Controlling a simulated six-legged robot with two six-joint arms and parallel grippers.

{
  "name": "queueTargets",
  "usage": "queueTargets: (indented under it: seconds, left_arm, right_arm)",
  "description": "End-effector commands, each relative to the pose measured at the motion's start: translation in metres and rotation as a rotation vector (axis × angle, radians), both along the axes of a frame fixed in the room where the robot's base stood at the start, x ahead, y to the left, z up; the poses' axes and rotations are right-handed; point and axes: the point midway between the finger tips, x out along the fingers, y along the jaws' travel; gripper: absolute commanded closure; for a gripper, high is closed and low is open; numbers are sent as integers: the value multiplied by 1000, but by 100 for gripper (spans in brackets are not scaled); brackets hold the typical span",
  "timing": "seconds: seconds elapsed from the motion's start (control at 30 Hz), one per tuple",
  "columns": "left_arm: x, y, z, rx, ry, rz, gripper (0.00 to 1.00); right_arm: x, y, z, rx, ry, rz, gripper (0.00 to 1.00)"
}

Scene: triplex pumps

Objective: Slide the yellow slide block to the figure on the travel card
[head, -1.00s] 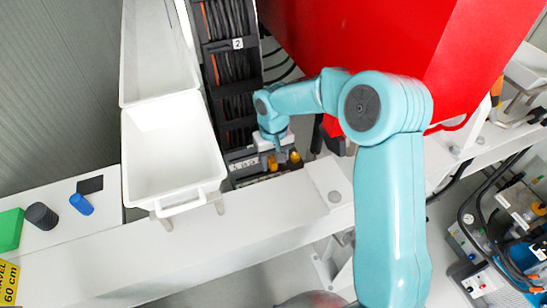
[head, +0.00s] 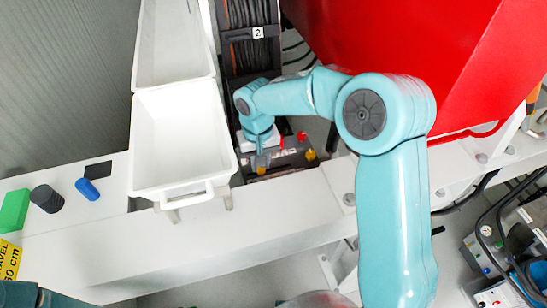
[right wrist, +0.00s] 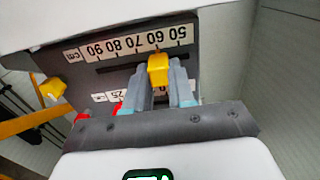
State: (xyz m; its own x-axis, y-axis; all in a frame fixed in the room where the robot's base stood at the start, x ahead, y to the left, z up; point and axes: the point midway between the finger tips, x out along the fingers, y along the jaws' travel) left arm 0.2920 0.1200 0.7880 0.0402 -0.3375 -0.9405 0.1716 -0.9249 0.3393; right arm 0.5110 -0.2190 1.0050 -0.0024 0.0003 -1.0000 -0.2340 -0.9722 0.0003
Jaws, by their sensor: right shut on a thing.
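The yellow slide block (right wrist: 158,70) sits in a slot below an upside-down printed cm scale (right wrist: 125,40) in the right wrist view. It appears about under the figure 60; the tilted view keeps the exact reading uncertain. My right gripper (right wrist: 160,85) is shut on the block, one finger on each side. In the head view my right gripper (head: 262,157) reaches down to the dark panel, largely hiding the block. The yellow travel card (head: 9,260) is cut by the left edge; the earlier frame shows 60 cm on it. My left gripper is out of view.
Another yellow knob (head: 310,155) is on the panel, also in the right wrist view (right wrist: 52,87). A white bin (head: 180,140) stands left of the panel. A red housing (head: 430,60) is close to my right arm. A blue cylinder (head: 87,189) lies on the white beam.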

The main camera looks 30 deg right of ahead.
Motion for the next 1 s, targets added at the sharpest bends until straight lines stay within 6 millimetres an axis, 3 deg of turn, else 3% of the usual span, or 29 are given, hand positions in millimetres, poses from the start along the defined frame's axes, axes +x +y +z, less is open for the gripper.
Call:
queueTargets:
  seconds: [0.23, 0.27, 0.33, 0.73, 0.87, 1.0]
  left_arm:
    - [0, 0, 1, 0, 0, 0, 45]
    - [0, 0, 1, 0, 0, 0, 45]
    - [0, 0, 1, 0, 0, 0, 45]
    - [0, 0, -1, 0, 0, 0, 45]
    - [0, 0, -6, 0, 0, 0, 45]
    - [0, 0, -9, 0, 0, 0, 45]
  right_arm:
    - [-2, 2, 2, -1, 2, 0, 100]
    - [-2, 2, 2, -1, 2, 0, 74]
    - [-2, 2, 2, 0, 2, 0, 51]
    - [0, 1, 9, -1, -3, -1, 51]
    - [0, 1, 33, -1, -7, 1, 51]
    - [0, 1, 71, -1, -9, 0, 51]
